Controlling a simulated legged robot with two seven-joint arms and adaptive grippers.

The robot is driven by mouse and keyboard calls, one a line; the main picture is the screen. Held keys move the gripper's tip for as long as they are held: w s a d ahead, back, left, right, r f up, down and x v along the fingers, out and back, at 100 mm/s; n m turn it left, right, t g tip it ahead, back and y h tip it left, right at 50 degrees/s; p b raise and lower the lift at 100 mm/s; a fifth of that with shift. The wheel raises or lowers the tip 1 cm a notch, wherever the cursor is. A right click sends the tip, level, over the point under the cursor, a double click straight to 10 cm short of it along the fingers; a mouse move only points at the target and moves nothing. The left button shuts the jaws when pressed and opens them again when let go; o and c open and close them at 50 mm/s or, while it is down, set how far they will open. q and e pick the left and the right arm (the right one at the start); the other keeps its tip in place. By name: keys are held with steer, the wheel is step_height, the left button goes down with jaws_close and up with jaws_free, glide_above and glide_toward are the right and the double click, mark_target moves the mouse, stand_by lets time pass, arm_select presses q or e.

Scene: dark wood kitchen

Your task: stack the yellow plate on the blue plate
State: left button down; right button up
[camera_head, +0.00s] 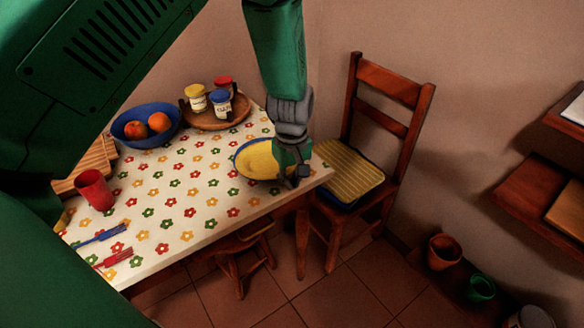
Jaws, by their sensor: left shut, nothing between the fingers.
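The yellow plate (256,161) lies near the right corner of the table. A thin blue edge, seemingly the blue plate (236,158), shows along its left side and appears to be under it. The rest of the blue plate is hidden. My left gripper (293,180) is at the right side of the plates, just by the table's edge, and covers part of their rim. It is shut and empty; I cannot tell whether it touches the plates. My right gripper is not in view.
The flowered table (195,205) holds a blue fruit bowl (128,119), a wooden tray (238,112) with jars, a red cup (94,189) and forks. A chair (385,125) stands right of the table, a stool (240,245) in front. The middle of the tabletop is clear.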

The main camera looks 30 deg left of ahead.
mark_target(277, 175)
arm_select(q)
steer(key=f, duration=0.4)
steer(key=shift+a, duration=0.25)
steer(key=a, duration=0.1)
steer(key=w+a, duration=0.1)
steer(key=shift+w+a+r, duration=0.1)
steer(key=shift+w+a, duration=0.1)
steer(key=shift+a, duration=0.1)
steer(key=shift+w+a, duration=0.3)
steer(key=shift+a, duration=0.1)
steer(key=shift+r, duration=0.1)
steer(key=shift+w+a, duration=0.3)
steer(key=shift+a, duration=0.2)
steer(key=shift+w+a, duration=0.25)
steer(key=shift+a, duration=0.2)
steer(key=shift+w+a, duration=0.2)
steer(key=shift+a, duration=0.25)
